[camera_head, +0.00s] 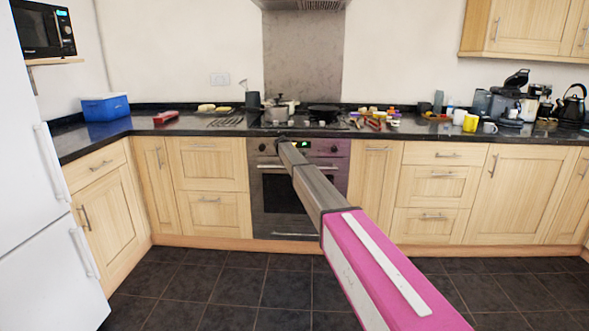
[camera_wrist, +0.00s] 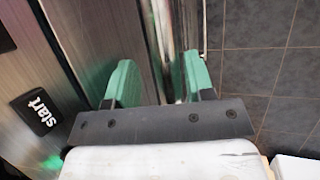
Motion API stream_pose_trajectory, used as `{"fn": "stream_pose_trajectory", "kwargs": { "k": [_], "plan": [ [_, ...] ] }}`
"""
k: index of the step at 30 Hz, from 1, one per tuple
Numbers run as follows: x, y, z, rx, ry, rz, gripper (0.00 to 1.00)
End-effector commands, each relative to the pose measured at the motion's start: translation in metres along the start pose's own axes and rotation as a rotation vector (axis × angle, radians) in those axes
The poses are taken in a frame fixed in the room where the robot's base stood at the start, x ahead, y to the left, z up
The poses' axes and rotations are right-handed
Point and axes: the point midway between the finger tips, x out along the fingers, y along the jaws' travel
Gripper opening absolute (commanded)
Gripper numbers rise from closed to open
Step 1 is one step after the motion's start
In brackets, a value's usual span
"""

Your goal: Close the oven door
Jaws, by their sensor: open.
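The oven (camera_head: 262,150) is built into the counter run under the hob. Its door (camera_head: 275,200) has a dark window and stands upright, looking near flush; I cannot tell whether a small gap is left. My arm reaches across the oven front and hides part of the door and control panel. My gripper (camera_wrist: 156,68) is open, its two green fingers apart. In the wrist view it is close to the steel oven front, with a shiny metal strip (camera_wrist: 163,30) running between and beyond the fingers. Contact is unclear.
A black "start" button (camera_wrist: 37,111) is at the left of the wrist view. Pots (camera_head: 282,108) and a pan stand on the hob. A white fridge (camera_head: 40,190) is at left. The dark tiled floor (camera_head: 220,285) before the oven is clear.

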Motion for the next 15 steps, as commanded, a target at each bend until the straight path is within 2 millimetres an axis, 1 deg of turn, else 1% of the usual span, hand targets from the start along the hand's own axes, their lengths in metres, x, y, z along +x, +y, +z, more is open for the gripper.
{"fn": "stream_pose_trajectory", "kwargs": {
  "k": [5, 8, 11, 15],
  "plan": [
    [-0.012, 0.0, 0.0, 0.0, 0.001, 0.001, 0.48],
    [-0.025, 0.0, 0.0, 0.0, 0.001, 0.002, 0.48],
    [-0.042, -0.001, 0.0, 0.0, 0.001, 0.001, 0.48],
    [-0.069, 0.0, 0.0, 0.0, 0.001, 0.002, 0.48]
  ]
}}
